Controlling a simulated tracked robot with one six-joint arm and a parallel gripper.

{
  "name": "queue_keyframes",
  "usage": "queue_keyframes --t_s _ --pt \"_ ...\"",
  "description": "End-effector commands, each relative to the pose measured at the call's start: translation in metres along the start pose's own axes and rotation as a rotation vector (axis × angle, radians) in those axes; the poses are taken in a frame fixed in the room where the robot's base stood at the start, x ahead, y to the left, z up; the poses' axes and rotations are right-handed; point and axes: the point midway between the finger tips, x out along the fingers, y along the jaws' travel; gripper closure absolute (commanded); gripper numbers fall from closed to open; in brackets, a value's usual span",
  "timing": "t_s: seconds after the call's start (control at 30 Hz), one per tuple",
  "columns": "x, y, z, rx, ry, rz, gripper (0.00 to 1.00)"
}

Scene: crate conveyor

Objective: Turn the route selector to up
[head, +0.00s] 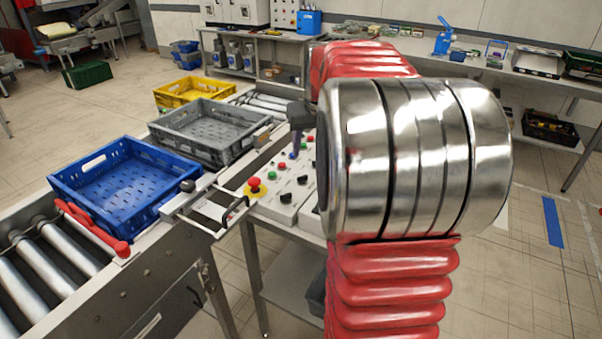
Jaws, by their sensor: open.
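A grey control panel (272,204) stands beside the conveyor, left of my arm. It carries several black knobs; one black knob (286,197) is at its near edge and another black knob (302,180) is just behind it. I cannot tell which is the route selector, nor read its position or labels. My gripper (296,140) is the dark shape pointing down over the far part of the panel, apart from these near knobs. It is open and seems empty; its fingertips are small and partly unclear. My arm hides the panel's right side.
A red mushroom button (254,186) on a yellow base and small coloured buttons sit on the panel. A red lever (90,228) lies before the blue crate.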

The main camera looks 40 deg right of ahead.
Motion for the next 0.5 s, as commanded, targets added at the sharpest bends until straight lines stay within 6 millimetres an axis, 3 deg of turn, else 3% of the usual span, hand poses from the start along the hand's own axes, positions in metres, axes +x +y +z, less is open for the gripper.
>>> queue_keyframes --t_s 0.27,0.5 --pt "0.01 0.0 0.001 0.0 -0.003 -0.001 0.55" --pt "0.04 0.0 0.001 0.0 -0.003 -0.001 0.55"
